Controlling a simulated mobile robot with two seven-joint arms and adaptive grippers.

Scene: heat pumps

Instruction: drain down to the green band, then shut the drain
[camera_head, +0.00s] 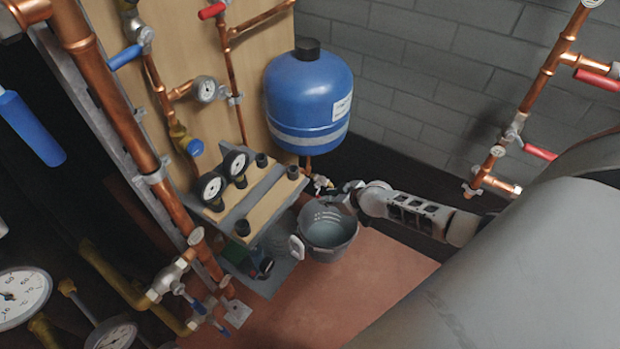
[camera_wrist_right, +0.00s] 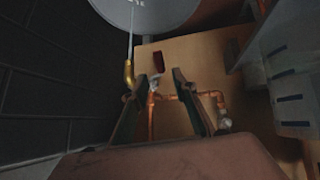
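My right gripper (camera_head: 343,193) reaches in from the right at a small brass drain valve (camera_head: 322,182) under the blue vessel (camera_head: 310,98). In the right wrist view its two fingers stand apart (camera_wrist_right: 158,88), with a silver fitting, a red lever (camera_wrist_right: 158,62) and copper pipe (camera_wrist_right: 151,122) showing between and beyond them. I cannot tell whether a finger touches the lever. A grey bucket (camera_head: 345,246) with water in it stands below the valve. A round gauge (camera_head: 206,89) sits on the board; its green band and needle are too small to read. My left gripper is out of view.
Copper pipes (camera_head: 105,85) run down the left. Red-handled valves (camera_head: 541,152) line the right wall. The reddish floor (camera_head: 375,278) right of the bucket is clear.

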